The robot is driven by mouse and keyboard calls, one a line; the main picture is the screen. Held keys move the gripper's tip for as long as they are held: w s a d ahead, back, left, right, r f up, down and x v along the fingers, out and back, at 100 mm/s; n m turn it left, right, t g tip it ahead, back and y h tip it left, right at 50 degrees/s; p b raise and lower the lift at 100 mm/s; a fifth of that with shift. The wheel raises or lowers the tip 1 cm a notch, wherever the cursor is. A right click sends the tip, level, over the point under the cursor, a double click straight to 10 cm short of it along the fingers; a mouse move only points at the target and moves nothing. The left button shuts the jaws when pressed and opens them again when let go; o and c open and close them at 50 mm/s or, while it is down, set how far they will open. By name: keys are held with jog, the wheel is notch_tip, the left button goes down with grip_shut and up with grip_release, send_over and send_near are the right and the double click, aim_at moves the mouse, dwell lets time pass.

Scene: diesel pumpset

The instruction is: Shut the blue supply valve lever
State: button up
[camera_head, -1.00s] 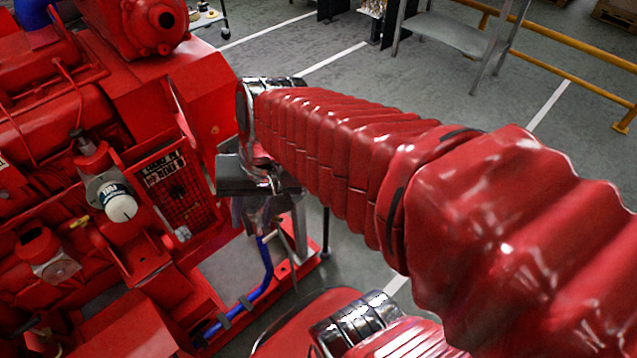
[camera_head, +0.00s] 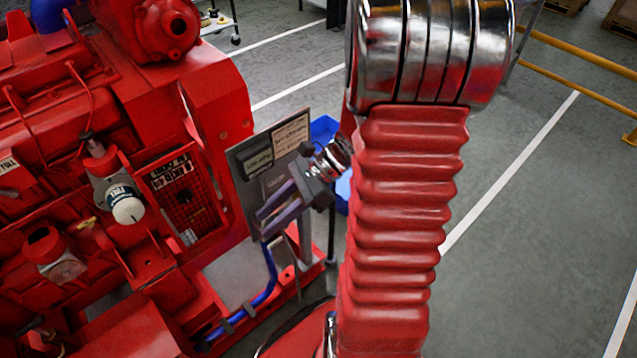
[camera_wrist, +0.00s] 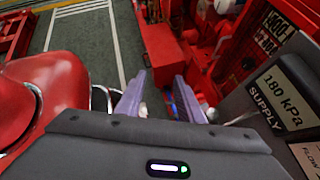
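My gripper (camera_head: 262,220) is in front of the sign panel in the head view, its two grey-purple fingers pointing down-left. In the wrist view the fingers (camera_wrist: 158,98) stand apart with a gap between them. The grey panel (camera_head: 245,165) carries labels; in the wrist view the label "180 kPa SUPPLY" (camera_wrist: 279,96) shows to the right of the fingers. A blue pipe (camera_head: 268,283) runs below the gripper. I cannot make out the blue supply valve lever; the gripper and panel may hide it. A small blue patch (camera_wrist: 180,104) shows near the right finger, too unclear to name.
The red pumpset (camera_head: 120,200) fills the left, with a white filter (camera_head: 126,205) and a black-labelled grille (camera_head: 185,195). A blue bin (camera_head: 324,130) is behind the panel. Open grey floor lies right, with yellow rails (camera_head: 590,92) beyond.

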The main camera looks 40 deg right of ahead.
jog(key=s+d+f+m+t+h, duration=0.2)
jog(key=d+f+m+t+h, duration=0.3)
jog(key=d+f+m, duration=0.5)
jog(key=s+d+f+m+t+h, duration=0.2)
jog(key=d+f+m+t+h, duration=0.2)
jog(key=d+f+m+t, duration=0.6)
jog(key=d+m, duration=0.5)
jog(key=m, duration=0.6)
jog(key=shift+d+f+h, duration=0.3)
jog(key=shift+f+h, duration=0.1)
jog(key=shift+w, duration=0.1)
jog(key=shift+w+a, duration=0.2)
jog(key=shift+w, duration=6.6)
jog(key=shift+c, duration=0.3)
